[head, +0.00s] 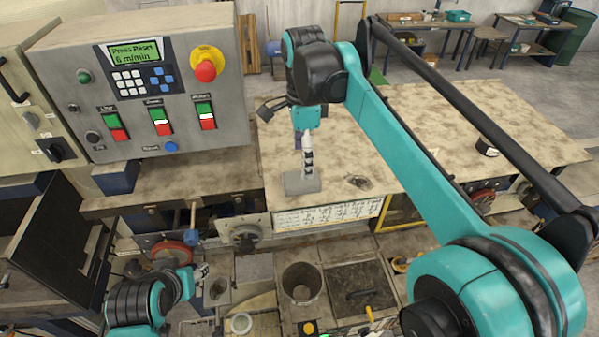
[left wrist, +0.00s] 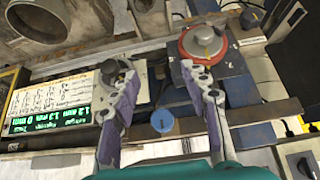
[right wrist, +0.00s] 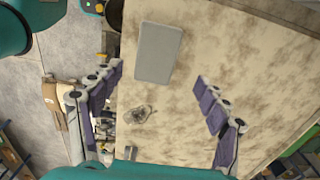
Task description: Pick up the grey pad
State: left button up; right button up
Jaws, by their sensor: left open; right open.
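The grey pad (head: 298,184) is a flat rectangle lying on the stained worktable near its front edge. In the right wrist view the pad (right wrist: 158,50) lies ahead of the fingertips, mostly within the gap between them. My right gripper (head: 307,160) points down over the pad in the head view and partly hides it. In the right wrist view this gripper (right wrist: 160,74) is open and empty. My left gripper (left wrist: 158,72) is open and empty, low at the left of the head view, by the machine's knobs and far from the pad.
A small dark tangled item (head: 358,182) lies on the table right of the pad. A black roll (head: 488,148) lies farther right. A control box (head: 150,85) with a red stop button stands at the left. The worktable (head: 420,120) is largely clear around the pad.

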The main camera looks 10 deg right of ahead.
aim_at(301, 178)
jog(key=shift+s+f, duration=0.55)
jog(key=shift+f, duration=0.3)
jog(key=f, duration=0.2)
jog(key=w+f+p, duration=0.1)
jog(key=f, duration=0.1)
jog(key=shift+a, duration=0.2)
jog(key=shift+f+p, duration=0.3)
jog(key=shift+s, duration=0.35)
jog(key=shift+w+f, duration=0.1)
jog(key=shift+w, duration=0.05)
jog(key=c, duration=1.2)
pick_arm(q)
jog(key=shift+s+r, duration=0.15)
jog(key=shift+r, duration=0.7)
pick_arm(e)
jog(key=shift+o, duration=0.2)
